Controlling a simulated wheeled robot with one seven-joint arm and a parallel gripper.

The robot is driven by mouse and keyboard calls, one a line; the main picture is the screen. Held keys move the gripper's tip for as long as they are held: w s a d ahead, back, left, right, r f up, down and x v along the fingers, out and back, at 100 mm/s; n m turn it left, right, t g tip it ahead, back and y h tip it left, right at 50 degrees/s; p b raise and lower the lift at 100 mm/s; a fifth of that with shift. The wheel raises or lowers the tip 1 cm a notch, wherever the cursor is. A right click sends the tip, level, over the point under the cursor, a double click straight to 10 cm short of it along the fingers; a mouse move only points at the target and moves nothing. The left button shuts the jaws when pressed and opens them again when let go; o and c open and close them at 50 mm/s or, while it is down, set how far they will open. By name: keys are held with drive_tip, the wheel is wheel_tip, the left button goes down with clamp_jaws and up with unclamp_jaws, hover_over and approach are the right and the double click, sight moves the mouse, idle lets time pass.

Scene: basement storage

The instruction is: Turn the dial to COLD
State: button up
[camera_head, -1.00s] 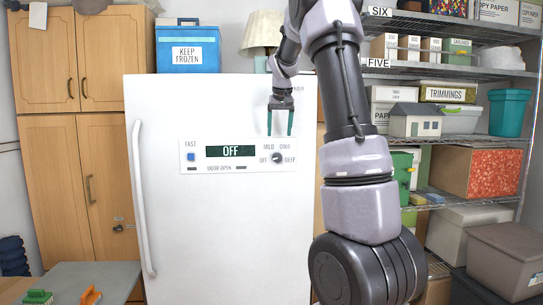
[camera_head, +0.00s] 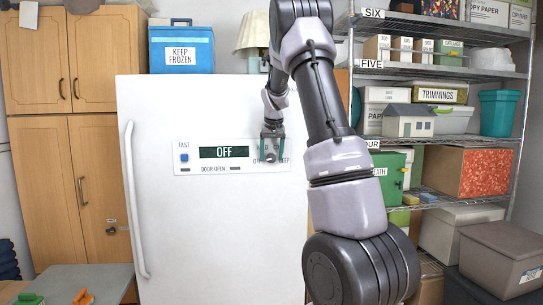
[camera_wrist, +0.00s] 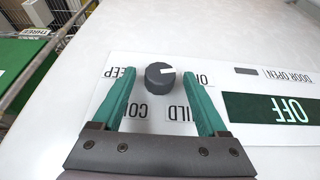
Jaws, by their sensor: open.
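The dial (camera_head: 270,157) is a small dark grey knob on the white freezer's control panel (camera_head: 215,172). In the wrist view the dial (camera_wrist: 160,77) shows a white pointer mark toward the partly covered OFF label. The COLD (camera_wrist: 136,110) and MILD (camera_wrist: 180,113) labels appear upside down there, partly hidden by the fingers. The display (camera_head: 224,152) reads OFF. My gripper (camera_head: 271,150) is open at the dial, its green fingers pointing down in the head view. In the wrist view my gripper (camera_wrist: 161,72) has one finger on each side of the dial, with visible gaps.
The white freezer (camera_head: 210,230) has a long handle (camera_head: 133,200) at its left. A blue KEEP FROZEN box (camera_head: 182,50) and a lamp (camera_head: 252,32) stand on top. Loaded wire shelving (camera_head: 440,75) stands at the right. A grey table (camera_head: 90,280) is at the lower left.

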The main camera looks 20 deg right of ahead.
clamp_jaws()
